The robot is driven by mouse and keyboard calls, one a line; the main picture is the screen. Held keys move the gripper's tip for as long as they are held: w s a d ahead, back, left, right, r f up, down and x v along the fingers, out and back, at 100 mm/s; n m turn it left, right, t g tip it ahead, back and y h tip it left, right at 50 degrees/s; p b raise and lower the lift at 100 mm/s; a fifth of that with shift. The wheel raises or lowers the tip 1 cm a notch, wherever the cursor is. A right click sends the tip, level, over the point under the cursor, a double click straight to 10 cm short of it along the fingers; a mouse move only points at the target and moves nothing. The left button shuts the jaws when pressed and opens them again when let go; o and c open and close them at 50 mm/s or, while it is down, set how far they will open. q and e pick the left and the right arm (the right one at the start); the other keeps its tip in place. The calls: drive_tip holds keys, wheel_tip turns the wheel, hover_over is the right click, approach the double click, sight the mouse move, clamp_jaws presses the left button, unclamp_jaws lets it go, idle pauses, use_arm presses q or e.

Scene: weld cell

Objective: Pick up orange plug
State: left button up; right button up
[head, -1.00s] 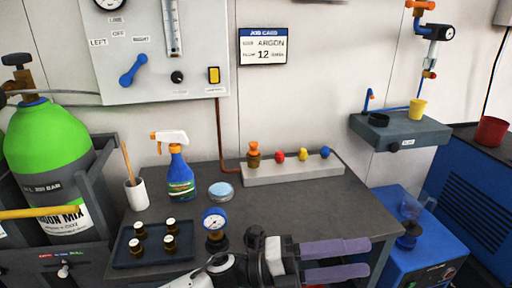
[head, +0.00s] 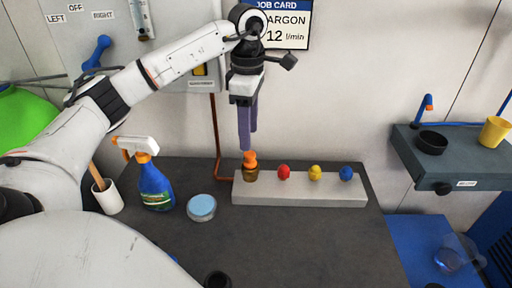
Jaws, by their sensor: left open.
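The orange plug (head: 250,159) sits upright in a brass fitting (head: 250,174) at the left end of a pale grey block on the bench. My left gripper (head: 246,147) points straight down just above the orange plug, its purple fingers close over the plug's top. It is open and holds nothing. Whether the fingertips touch the plug is hard to tell. My right gripper is not in view.
The block (head: 300,194) also carries a red plug (head: 284,172), a yellow plug (head: 315,172) and a blue plug (head: 346,173). A spray bottle (head: 155,185), white cup (head: 108,197) and round blue-lidded tin (head: 201,207) stand left. The bench front (head: 300,250) is clear.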

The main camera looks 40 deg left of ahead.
sight(250, 153)
use_arm(q)
wheel_tip(250, 153, down, 3)
drive_tip(key=shift+s+b, duration=0.15)
drive_tip(key=shift+b, duration=0.95)
drive_tip(key=shift+f+b, duration=0.3)
drive_tip(key=shift+f, duration=0.1)
drive_tip(key=f+b, duration=0.4)
drive_tip(key=shift+w+f+b, duration=0.3)
drive_tip(key=shift+w+f, duration=0.05)
drive_tip(key=shift+r, duration=0.1)
drive_tip(key=shift+c, duration=0.3)
drive_tip(key=c, duration=1.1)
drive_tip(key=shift+o, duration=0.2)
